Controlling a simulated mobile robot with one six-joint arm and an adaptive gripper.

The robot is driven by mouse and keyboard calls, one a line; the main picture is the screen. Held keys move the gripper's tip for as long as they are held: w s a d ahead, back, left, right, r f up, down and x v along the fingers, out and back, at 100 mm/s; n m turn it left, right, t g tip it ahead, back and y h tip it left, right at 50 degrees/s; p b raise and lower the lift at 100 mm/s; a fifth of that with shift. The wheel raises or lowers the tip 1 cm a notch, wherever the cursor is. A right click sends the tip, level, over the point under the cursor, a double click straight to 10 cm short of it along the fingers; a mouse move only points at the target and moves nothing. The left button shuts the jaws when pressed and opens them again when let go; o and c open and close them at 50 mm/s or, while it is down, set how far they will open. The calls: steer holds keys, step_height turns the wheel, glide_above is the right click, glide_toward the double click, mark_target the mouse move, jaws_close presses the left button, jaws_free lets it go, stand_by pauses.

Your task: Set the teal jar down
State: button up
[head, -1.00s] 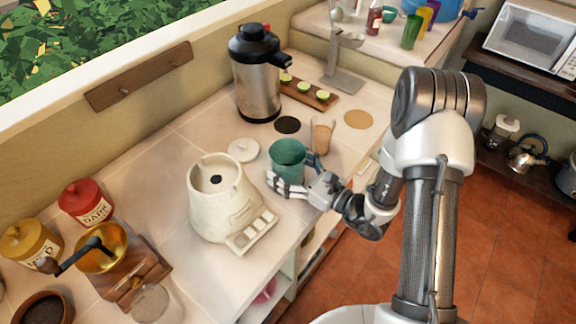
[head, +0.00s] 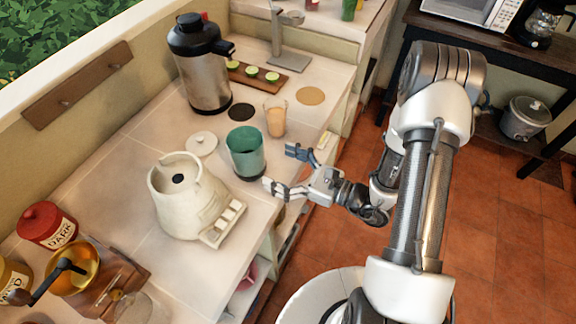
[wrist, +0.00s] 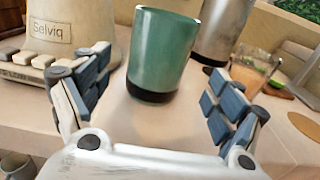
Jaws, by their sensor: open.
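The teal jar (head: 246,153) stands upright on the pale tiled counter (head: 130,130), to the right of the cream Selviq appliance (head: 180,190). In the wrist view the jar (wrist: 163,55) is ahead of my fingers, with its dark base on the counter. My gripper (head: 285,170) is open and empty at the counter's front edge, apart from the jar. In the wrist view its two fingers (wrist: 155,100) are spread wide, with bare counter between them and the jar.
A glass of tan drink (head: 275,118) stands behind and right of the jar. A steel airpot (head: 203,75), black disc (head: 241,112), tan disc (head: 310,96) and white lid (head: 202,144) are nearby. A board with green slices (head: 255,77) lies farther back.

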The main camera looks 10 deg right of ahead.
steer(key=shift+v, duration=0.9)
steer(key=shift+s+r+n, duration=0.2)
steer(key=shift+r+n, duration=0.1)
steer(key=s+a+r+n+g+h, duration=0.2)
steer(key=s+a+r+n+g, duration=0.1)
steer(key=s+r+n+g, duration=0.4)
steer(key=s+a+r+n+g+h, duration=0.2)
steer(key=s+a+r+n+g, duration=0.3)
steer(key=s+n, duration=0.45)
steer(key=d+r+n+t+h, duration=0.3)
steer(key=d+n+h, duration=0.1)
steer(key=d+h, duration=0.1)
steer(key=s+d+r+n+t+h, duration=0.1)
steer(key=d+r+n+t+h, duration=0.1)
steer(key=d, duration=0.6)
steer(key=r+n+h, duration=0.1)
steer(key=n+h, duration=0.1)
steer(key=h, duration=0.1)
steer(key=shift+s+r+t, duration=0.35)
steer(key=shift+t, duration=0.05)
steer(key=shift+d+n, duration=0.1)
steer(key=shift+n, duration=0.15)
